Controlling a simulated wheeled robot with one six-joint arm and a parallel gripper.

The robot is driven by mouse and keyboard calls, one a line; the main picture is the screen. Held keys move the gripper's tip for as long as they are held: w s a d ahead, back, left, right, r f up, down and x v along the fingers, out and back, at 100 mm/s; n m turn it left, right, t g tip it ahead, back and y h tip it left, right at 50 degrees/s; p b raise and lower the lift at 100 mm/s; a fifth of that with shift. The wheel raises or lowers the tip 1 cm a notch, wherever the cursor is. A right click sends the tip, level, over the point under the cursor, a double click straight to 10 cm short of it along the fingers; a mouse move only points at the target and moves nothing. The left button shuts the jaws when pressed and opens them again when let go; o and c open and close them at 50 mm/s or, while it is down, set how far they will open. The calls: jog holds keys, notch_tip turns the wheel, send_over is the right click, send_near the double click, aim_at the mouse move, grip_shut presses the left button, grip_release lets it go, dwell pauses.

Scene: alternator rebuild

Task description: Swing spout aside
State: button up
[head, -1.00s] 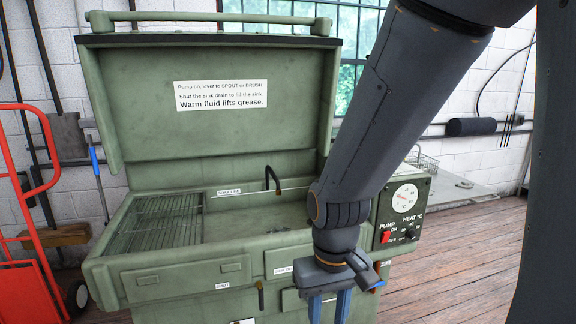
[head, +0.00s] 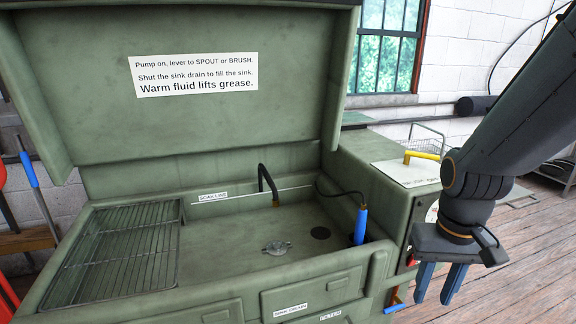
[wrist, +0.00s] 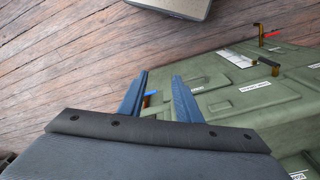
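The spout (head: 262,178) is a thin black bent pipe rising at the back of the sink (head: 235,235) in the green parts washer. Its end hangs down over the basin, left of the blue-handled brush (head: 361,225). My gripper (head: 434,298) is at the right, outside the washer's front right corner, pointing down with its two blue fingers apart and nothing between them. It is well away from the spout. In the wrist view, my gripper (wrist: 158,82) also shows open and empty, with the washer's front beyond it.
A wire rack (head: 115,250) covers the sink's left side. A metal drain plug (head: 277,248) lies on the basin floor. The raised lid (head: 190,110) stands behind the sink. A yellow handle (head: 422,156) is on the right-hand top. Open wooden floor (head: 530,260) lies at the right.

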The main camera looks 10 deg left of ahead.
jog(key=w+a+r+n+t+p, duration=0.15)
jog(key=w+a+r, duration=0.35)
jog(key=w+a, duration=0.5)
jog(key=n+t+p, duration=0.3)
jog(key=n+p, duration=0.1)
jog(key=n, duration=0.1)
send_near(267, 176)
jog(key=shift+m+y, duration=0.25)
jog(key=shift+y, duration=0.15)
jog(key=shift+d+p+x, duration=0.2)
jog(key=shift+p+x, duration=0.15)
jog(key=shift+x, duration=1.55)
jog(key=shift+d+p+x, duration=0.2)
jog(key=shift+p+x, duration=0.15)
jog(key=shift+x, duration=1.6)
grip_shut()
jog(key=shift+a, duration=0.1)
